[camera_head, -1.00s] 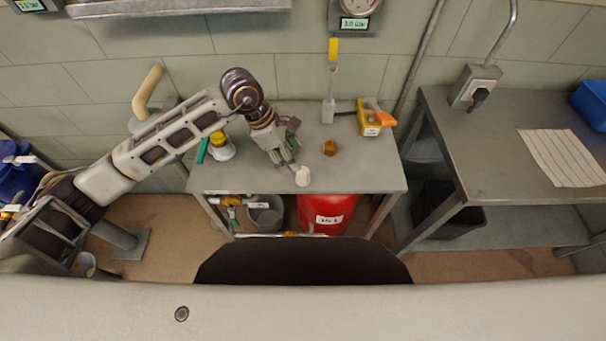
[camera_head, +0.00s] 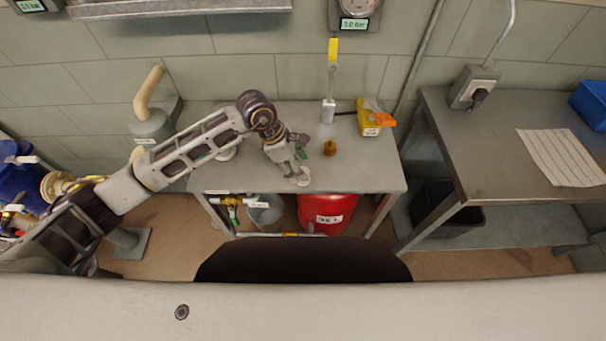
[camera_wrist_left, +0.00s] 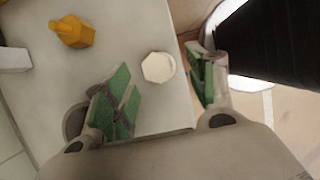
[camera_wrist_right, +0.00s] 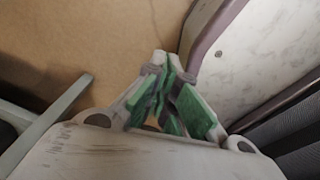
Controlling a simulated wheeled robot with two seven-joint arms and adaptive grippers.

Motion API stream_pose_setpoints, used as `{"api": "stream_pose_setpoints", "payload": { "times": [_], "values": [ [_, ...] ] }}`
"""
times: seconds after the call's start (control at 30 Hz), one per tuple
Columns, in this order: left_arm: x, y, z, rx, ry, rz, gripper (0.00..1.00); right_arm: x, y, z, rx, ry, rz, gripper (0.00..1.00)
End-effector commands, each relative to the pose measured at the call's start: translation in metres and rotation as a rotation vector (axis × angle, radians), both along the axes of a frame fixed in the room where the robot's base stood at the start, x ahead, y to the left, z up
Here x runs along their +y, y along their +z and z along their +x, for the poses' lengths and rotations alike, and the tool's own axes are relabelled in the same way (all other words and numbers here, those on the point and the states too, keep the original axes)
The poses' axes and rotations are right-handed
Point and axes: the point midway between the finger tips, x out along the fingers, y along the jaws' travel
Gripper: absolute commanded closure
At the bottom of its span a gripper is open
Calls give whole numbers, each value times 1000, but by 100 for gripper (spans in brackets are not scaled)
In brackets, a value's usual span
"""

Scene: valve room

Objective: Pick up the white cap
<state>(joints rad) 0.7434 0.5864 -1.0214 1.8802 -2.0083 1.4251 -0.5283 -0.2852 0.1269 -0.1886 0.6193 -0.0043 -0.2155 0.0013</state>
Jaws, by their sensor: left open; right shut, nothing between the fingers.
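The white cap (camera_head: 304,179) stands near the front edge of the grey table, partly hidden by my left gripper in the head view. In the left wrist view the white cap (camera_wrist_left: 158,67) shows as a pale many-sided top, ahead of the gap between the fingers. My left gripper (camera_head: 297,173) is open over the cap; its green pads (camera_wrist_left: 162,88) stand wide apart on either side, apart from it. My right gripper (camera_wrist_right: 168,65) is shut and empty, with its fingertips together above a tan floor. It does not show in the head view.
A brass fitting (camera_head: 330,148) stands behind the cap on the table (camera_head: 370,178). A yellow box with an orange part (camera_head: 371,118) and a yellow-handled lever (camera_head: 330,85) are at the back. A red tank (camera_head: 328,208) and a grey bucket (camera_head: 265,216) are below.

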Motion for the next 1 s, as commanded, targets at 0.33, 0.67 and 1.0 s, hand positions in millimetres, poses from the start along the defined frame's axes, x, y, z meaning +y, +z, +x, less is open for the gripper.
{"api": "stream_pose_setpoints", "payload": {
  "times": [0.33, 0.67, 1.0],
  "values": [
    [-14, -33, 4, 0, 1, -1, 43, 9, 7, 0, 0, -2, 10, 100],
    [-16, -39, 3, 0, 0, 0, 43, 18, 6, 0, 1, -4, 20, 100],
    [-16, -39, 3, 0, 0, 0, 55, 7, 7, 0, 1, 0, 8, 100]
  ]
}}
